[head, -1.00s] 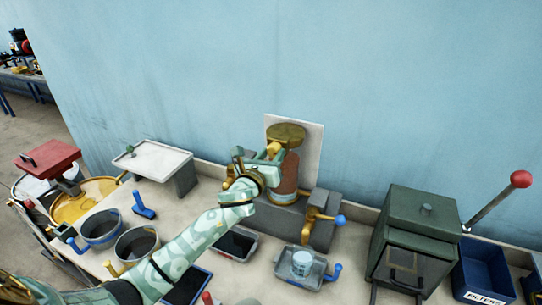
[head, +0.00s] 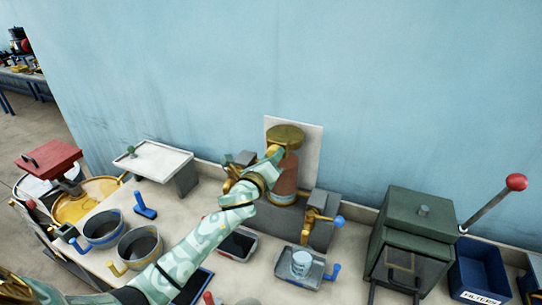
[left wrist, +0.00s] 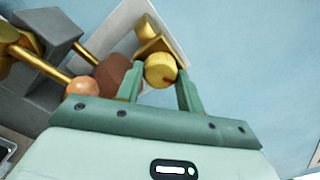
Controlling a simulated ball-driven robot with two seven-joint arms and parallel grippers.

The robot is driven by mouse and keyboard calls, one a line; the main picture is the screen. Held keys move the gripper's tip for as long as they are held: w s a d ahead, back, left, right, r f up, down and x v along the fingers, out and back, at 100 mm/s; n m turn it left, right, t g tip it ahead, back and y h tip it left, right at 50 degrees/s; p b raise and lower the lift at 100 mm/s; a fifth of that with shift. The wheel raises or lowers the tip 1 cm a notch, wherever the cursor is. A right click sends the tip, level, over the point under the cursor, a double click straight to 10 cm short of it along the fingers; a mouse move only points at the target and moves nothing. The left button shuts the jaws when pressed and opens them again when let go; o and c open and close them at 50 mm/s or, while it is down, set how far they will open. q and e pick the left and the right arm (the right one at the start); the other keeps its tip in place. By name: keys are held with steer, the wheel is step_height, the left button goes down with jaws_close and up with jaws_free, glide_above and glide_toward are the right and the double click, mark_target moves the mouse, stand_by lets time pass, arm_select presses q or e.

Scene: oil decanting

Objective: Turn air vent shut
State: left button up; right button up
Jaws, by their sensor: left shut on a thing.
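My left gripper (head: 274,156) reaches in from the left in the head view. In the left wrist view its two green fingers (left wrist: 160,84) are shut on the knob, one on each side. In the head view the gripper hides the knob. My right gripper is not in view.
A grey block with a blue-handled brass tap (head: 338,221) stands right of the cylinder. A tray with a clear cup (head: 301,262) is in front. A green box (head: 415,230) and a blue bin (head: 482,268) stand at right. Two pots (head: 139,246) stand at left.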

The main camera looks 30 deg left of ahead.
arm_select(q)
steer(key=n+p, duration=0.3)
steer(key=n, duration=0.9)
steer(key=shift+r, duration=0.15)
steer(key=shift+n, duration=0.3)
steer(key=o, duration=1)
steer(key=s, duration=1)
steer(key=s+d+b, duration=0.1)
steer(key=s, duration=0.5)
steer(key=shift+s, duration=0.1)
